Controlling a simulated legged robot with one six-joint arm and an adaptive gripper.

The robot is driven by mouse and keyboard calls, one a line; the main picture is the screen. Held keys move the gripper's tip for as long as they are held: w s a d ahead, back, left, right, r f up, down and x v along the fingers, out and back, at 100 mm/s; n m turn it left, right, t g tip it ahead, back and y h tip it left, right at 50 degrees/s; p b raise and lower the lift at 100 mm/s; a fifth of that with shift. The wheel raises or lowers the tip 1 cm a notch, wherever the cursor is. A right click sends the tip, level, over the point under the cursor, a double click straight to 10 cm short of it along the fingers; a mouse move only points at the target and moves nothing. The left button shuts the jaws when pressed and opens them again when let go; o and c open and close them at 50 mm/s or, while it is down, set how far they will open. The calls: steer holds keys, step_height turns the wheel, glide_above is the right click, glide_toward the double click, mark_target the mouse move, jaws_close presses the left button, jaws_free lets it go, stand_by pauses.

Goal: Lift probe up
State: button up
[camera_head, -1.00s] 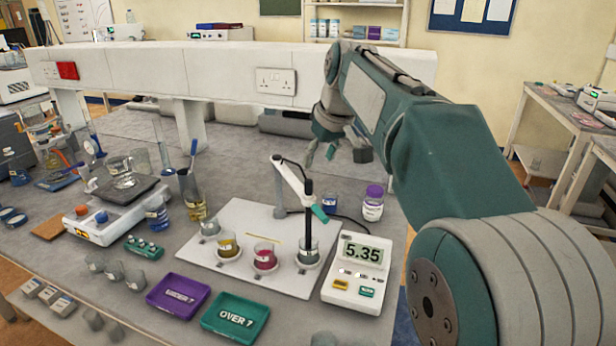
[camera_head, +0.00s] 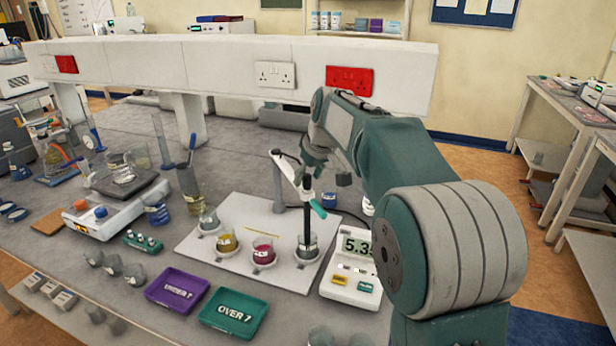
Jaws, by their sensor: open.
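The probe (camera_head: 306,217) is a dark upright rod with a teal handle (camera_head: 318,209) sticking out to its right. It hangs from a white arm on a grey stand (camera_head: 279,190), and its lower end is in a beaker of grey-looking liquid (camera_head: 307,246). My gripper (camera_head: 322,174) is open, close behind and above the probe's top; whether it touches the stand arm cannot be told. My own arm hides part of the pH meter (camera_head: 351,283), whose display shows "5.3" with the rest covered.
Beakers of yellow (camera_head: 228,244) and pink liquid (camera_head: 263,252) stand on the white board (camera_head: 240,208). A purple "UNDER 7" tray (camera_head: 177,290) and a green "OVER 7" tray (camera_head: 233,313) lie in front. A white ledge with sockets (camera_head: 275,75) runs behind.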

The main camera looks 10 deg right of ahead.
steer(key=shift+a+f, duration=0.15)
jaws_close()
step_height(320, 180, up, 8)
steer(key=shift+r, duration=0.1)
stand_by(0.4)
jaws_free()
